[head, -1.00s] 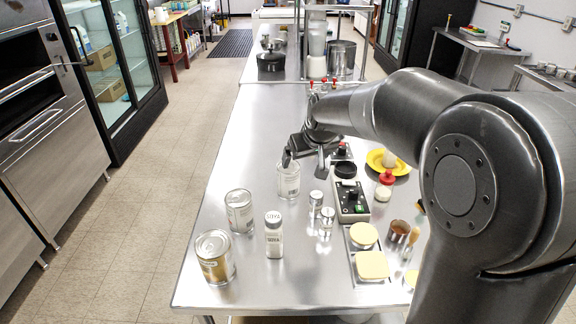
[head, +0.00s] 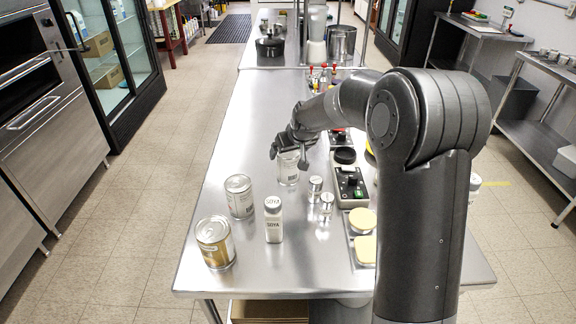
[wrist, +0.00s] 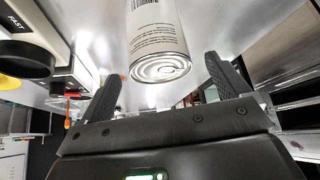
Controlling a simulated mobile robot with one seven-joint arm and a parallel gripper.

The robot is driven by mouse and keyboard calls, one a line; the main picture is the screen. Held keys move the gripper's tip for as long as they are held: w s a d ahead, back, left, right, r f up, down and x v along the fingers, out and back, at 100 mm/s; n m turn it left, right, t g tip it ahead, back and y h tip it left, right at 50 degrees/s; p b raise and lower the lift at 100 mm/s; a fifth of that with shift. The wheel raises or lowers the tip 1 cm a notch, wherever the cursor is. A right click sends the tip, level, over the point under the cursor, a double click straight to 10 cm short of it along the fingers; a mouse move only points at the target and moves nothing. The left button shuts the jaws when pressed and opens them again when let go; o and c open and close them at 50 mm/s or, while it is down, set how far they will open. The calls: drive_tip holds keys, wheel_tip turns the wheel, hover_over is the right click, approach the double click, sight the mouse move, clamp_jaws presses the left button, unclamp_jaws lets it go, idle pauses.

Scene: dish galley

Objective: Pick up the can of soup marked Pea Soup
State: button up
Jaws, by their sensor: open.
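My gripper (head: 289,156) is open at the top of a pale-labelled can (head: 288,174) standing on the steel table. In the wrist view this can (wrist: 158,40) shows small print, a barcode and a ringed metal end, ahead of and between the spread fingers (wrist: 165,80). I cannot tell whether they touch it. A second pale-labelled can (head: 239,197) stands to the left and nearer. A gold-brown can (head: 215,243) stands nearest, at the table's front left. I cannot read "Pea Soup" on any of the cans.
A bottle marked SOYA (head: 273,220) stands between the nearer cans and two small shakers (head: 315,188). A black-and-grey control box (head: 350,187) is right of the shakers. Yellow-topped items (head: 361,221) lie nearer. The steel table (head: 232,128) is clear at far left.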

sight(288, 154)
drive_tip(key=shift+x, duration=1.9)
drive_tip(key=shift+c, duration=0.3)
drive_tip(key=shift+r, duration=0.1)
drive_tip(key=c, duration=1.5)
